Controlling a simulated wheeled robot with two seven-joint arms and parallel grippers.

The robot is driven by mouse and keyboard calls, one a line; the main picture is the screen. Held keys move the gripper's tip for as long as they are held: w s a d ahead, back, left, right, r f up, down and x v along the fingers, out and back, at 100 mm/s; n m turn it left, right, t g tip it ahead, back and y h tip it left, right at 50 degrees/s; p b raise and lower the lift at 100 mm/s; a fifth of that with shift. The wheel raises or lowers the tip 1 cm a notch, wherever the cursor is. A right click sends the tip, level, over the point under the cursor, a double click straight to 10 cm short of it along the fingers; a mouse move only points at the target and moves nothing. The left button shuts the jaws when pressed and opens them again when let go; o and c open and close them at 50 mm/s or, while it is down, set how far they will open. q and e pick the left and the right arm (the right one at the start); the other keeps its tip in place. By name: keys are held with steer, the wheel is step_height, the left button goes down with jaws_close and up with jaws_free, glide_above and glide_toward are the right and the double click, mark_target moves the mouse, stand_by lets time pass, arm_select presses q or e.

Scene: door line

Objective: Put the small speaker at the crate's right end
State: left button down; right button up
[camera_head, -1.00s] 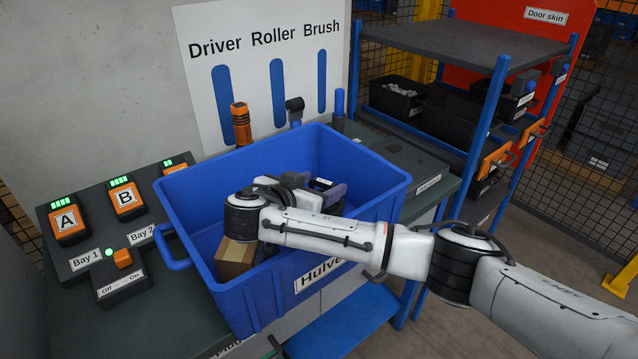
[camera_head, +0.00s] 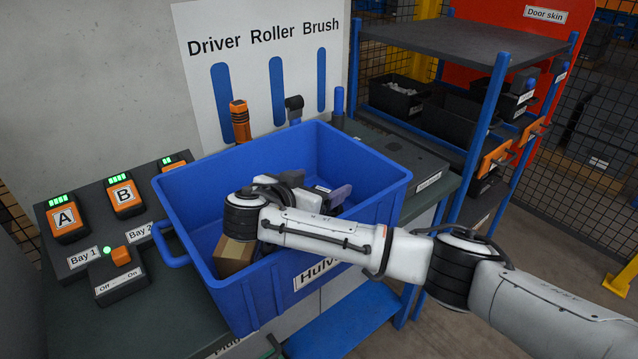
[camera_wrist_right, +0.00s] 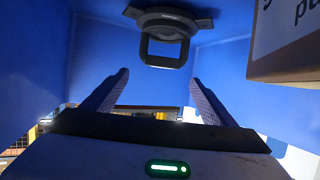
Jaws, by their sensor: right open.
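The blue crate (camera_head: 375,205) stands on the bench. My right gripper (camera_head: 318,190) reaches down into it, open and empty. In the right wrist view its two fingers (camera_wrist_right: 158,82) are spread. A dark device with a round base and a square frame (camera_wrist_right: 165,35) sits ahead of the fingertips and apart from them, in line with the gap. I take it for the small speaker, but cannot be sure. In the head view it is mostly hidden by the gripper. My left gripper is not in view.
A cardboard box (camera_head: 233,256) is at the crate's left end; it also shows in the right wrist view (camera_wrist_right: 290,50). Chargers A (camera_head: 66,217) and B (camera_head: 124,196) stand left of the crate. Tools stand behind it. A blue-framed rack (camera_head: 440,40) is at the right.

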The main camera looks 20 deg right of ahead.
steer(key=shift+s+f, duration=0.15)
steer(key=shift+f, duration=0.15)
steer(key=r+v, duration=0.1)
steer(key=v, duration=0.7)
steer(key=shift+w, duration=0.25)
